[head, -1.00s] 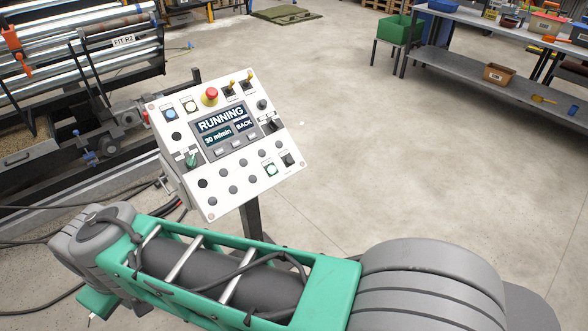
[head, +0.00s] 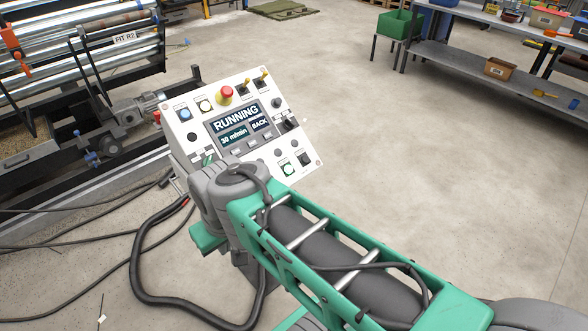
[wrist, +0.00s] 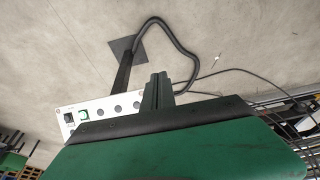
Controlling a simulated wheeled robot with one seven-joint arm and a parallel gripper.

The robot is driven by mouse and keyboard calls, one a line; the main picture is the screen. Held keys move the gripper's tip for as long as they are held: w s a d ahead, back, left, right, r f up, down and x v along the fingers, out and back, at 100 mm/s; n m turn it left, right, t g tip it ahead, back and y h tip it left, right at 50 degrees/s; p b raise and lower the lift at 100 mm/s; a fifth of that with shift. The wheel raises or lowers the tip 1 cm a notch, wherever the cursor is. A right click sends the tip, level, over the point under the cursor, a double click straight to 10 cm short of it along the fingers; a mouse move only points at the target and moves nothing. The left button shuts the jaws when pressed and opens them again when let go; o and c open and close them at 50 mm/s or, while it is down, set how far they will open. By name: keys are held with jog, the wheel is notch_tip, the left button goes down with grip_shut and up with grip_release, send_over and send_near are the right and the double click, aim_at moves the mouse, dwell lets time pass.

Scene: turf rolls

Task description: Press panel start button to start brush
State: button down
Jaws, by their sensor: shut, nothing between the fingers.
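The white control panel (head: 310,155) stands tilted on a post, its screen reading RUNNING, 30 m/min and BACK. A square button with a green centre (head: 288,170) is at its lower right; it also shows in the wrist view (wrist: 84,114). Labels are too small to read. My gripper (wrist: 157,82) is shut and empty, in front of the panel's knob row in the wrist view. My arm hides the panel's lower left in the head view.
A machine with metal rollers (head: 85,55) stands at the left. Black cables (head: 150,270) lie on the floor around the panel's post. A grey shelf bench (head: 450,65) and a green bin (head: 398,22) are at the back right. The floor between is clear.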

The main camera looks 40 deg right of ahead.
aim_at(289, 169)
jog(key=w+d+f+n+t+y+b, duration=0.1)
jog(key=w+d+f+n+t+b, duration=0.2)
jog(key=w+d, duration=0.4)
jog(key=w+d+f+n+t+y+b, duration=0.1)
jog(key=w+d+f+n+t+b, duration=0.15)
jog(key=w+d+f, duration=0.5)
jog(key=d+r+t+h+b, duration=0.2)
jog(key=d+t, duration=0.2)
jog(key=d, duration=0.6)
jog(key=s+d+r+m+t+h+b, duration=0.1)
jog(key=d+r+t+h, duration=0.1)
jog(key=d, duration=0.9)
jog(key=shift+s+d+t+h+b, duration=0.25)
jog(key=shift+t+h+b, duration=0.15)
jog(key=shift+t+h, duration=0.5)
jog(key=shift+f, duration=0.1)
jog(key=shift+w+a+f+b, duration=0.1)
jog(key=shift+w+f+b, duration=0.9)
jog(key=shift+w+f, duration=0.6)
jog(key=shift+w+f+b, duration=0.95)
jog(key=shift+w+f, duration=0.3)
jog(key=shift+f, duration=0.5)
